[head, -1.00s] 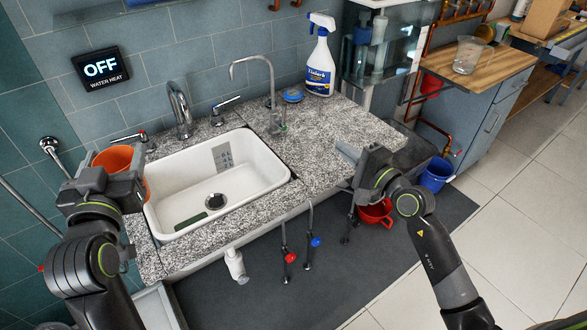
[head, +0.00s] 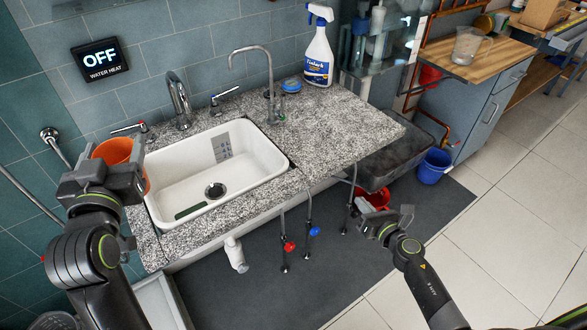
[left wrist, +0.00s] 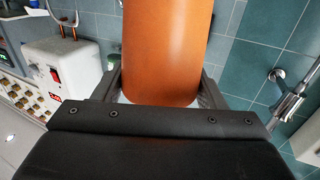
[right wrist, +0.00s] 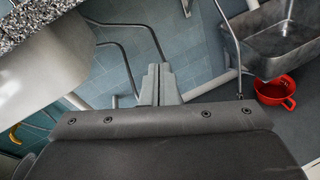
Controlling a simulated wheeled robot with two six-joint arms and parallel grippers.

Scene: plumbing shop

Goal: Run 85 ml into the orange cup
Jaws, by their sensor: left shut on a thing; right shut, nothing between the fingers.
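The orange cup (head: 116,151) is in my left gripper (head: 122,178) at the left end of the sink. The cup also fills the top middle of the left wrist view (left wrist: 166,50), between the fingers. Its inside is mostly hidden. My right gripper (head: 386,222) is shut and empty, low in front of the counter's right part. In the right wrist view its fingertips (right wrist: 158,80) are together, touching nothing. A curved chrome faucet (head: 180,100) stands behind the white sink (head: 165,180). A thinner gooseneck tap (head: 268,85) stands to its right.
Lever handles (head: 128,128) (head: 225,96) flank the faucet. Red (head: 289,246) and blue (head: 314,231) valve knobs sit on pipes below the counter. A wall display (head: 100,64) reads "OFF WATER HEAT". A spray bottle (head: 318,50) stands on the granite (head: 340,120). A red pot (right wrist: 275,90) lies beneath a grey basin (right wrist: 280,45).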

